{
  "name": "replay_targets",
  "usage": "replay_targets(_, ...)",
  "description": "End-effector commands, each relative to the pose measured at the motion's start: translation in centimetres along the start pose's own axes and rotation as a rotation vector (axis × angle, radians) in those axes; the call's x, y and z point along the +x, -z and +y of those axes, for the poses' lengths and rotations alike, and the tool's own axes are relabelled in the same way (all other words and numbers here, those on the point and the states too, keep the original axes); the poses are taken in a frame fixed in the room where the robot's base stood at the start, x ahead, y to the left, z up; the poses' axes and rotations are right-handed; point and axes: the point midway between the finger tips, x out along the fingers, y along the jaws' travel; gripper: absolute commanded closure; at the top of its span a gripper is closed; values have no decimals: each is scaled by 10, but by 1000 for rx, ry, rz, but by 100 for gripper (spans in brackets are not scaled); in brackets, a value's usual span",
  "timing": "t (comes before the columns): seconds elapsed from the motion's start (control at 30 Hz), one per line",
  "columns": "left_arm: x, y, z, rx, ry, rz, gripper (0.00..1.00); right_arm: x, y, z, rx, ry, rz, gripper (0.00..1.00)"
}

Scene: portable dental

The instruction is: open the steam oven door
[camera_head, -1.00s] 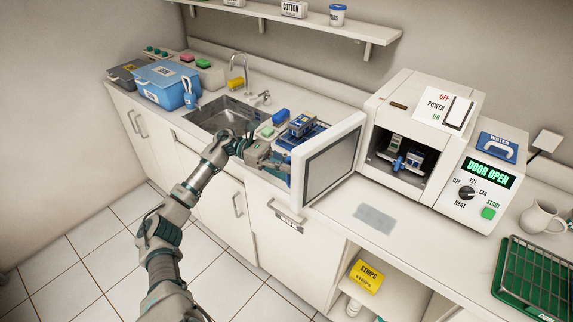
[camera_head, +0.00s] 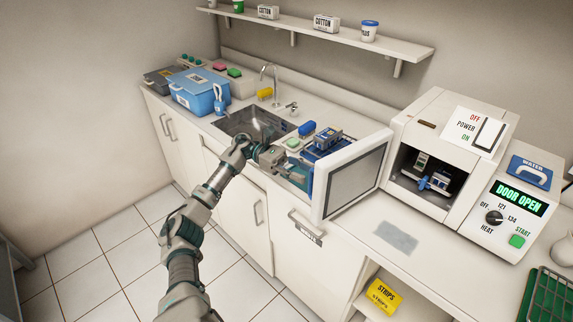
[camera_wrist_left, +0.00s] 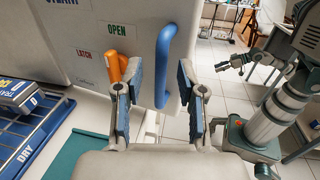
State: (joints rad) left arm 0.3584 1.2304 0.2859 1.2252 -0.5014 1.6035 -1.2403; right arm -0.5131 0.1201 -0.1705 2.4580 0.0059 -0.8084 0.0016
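The steam oven (camera_head: 424,127) stands on the counter with its door (camera_head: 358,182) swung wide open to the left, its dark inner panel facing the oven side. The oven's display (camera_head: 520,197) reads DOOR OPEN. My left gripper (camera_head: 296,172) is just left of the door, on its outer side. In the left wrist view, my left gripper (camera_wrist_left: 163,95) is open and empty. The blue door handle (camera_wrist_left: 167,62) and orange latch lever (camera_wrist_left: 117,66) show beyond its fingers, with the handle not clasped. My right gripper (camera_wrist_left: 236,66) shows small and open in the left wrist view.
A blue rack (camera_head: 318,150) and the sink (camera_head: 254,122) lie behind my left gripper. A grey pad (camera_head: 396,236) lies on the counter before the oven. A green tray with a wire rack (camera_head: 553,300) is at right. Floor left of the cabinets is clear.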

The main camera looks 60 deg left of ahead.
Motion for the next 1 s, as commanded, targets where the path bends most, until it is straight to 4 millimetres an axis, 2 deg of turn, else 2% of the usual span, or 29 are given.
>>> replay_targets(0.1, -32, 0, 2, 0, -6, -4, 61, 0, 0, -1, 0, 0, 0, 60)
replay_targets(0.3, -70, 0, 3, 2, -3, -6, 61, 0, 0, -1, 1, 0, 0, 60)
replay_targets(0.53, -84, 0, 3, 0, 0, -2, 61, 0, 0, 0, 2, 1, 0, 60)
replay_targets(1.0, -87, 2, 3, -2, 0, -2, 61, 2, 0, -3, 1, 0, -2, 60)
